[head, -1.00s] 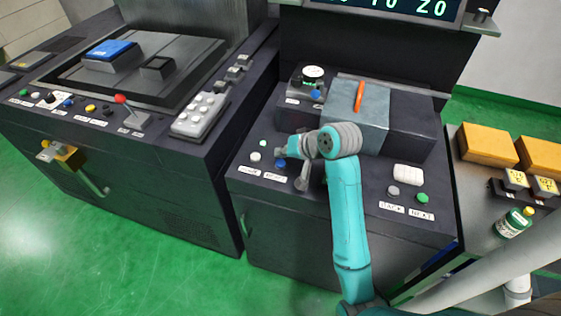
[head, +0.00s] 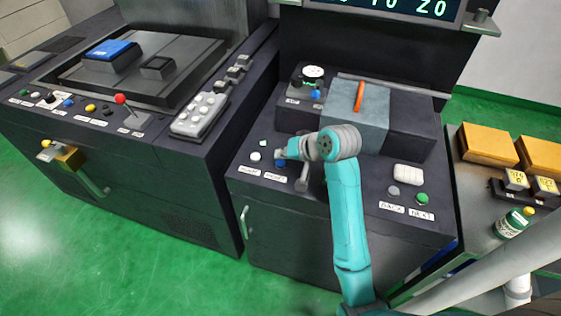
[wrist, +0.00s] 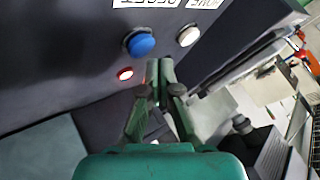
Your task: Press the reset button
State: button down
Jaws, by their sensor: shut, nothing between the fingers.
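The reset button is a round blue button (wrist: 140,43) in the wrist view, with an upside-down RESET label (wrist: 140,3) at the top edge. My gripper (wrist: 158,70) is shut and empty. Its fingertips appear just below and right of the blue button in that view; I cannot tell whether they touch it. In the head view the blue button (head: 280,163) is partly hidden under my gripper (head: 281,155), which points left over the front panel.
A white button (wrist: 188,35) with a HOME label sits beside the blue one. A lit red lamp (wrist: 125,74) is near the fingers. A grey block with an orange bar (head: 359,97) stands behind my wrist. Grey and green (head: 422,199) buttons are to the right.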

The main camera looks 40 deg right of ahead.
aim_at(283, 163)
jog(key=shift+f, duration=0.15)
dwell(0.5)
jog(key=shift+f, duration=0.25)
jog(key=shift+f, duration=0.5)
dwell(1.0)
jog(key=shift+r, duration=0.95)
jog(key=shift+r, duration=2.5)
jog(key=shift+s, duration=0.1)
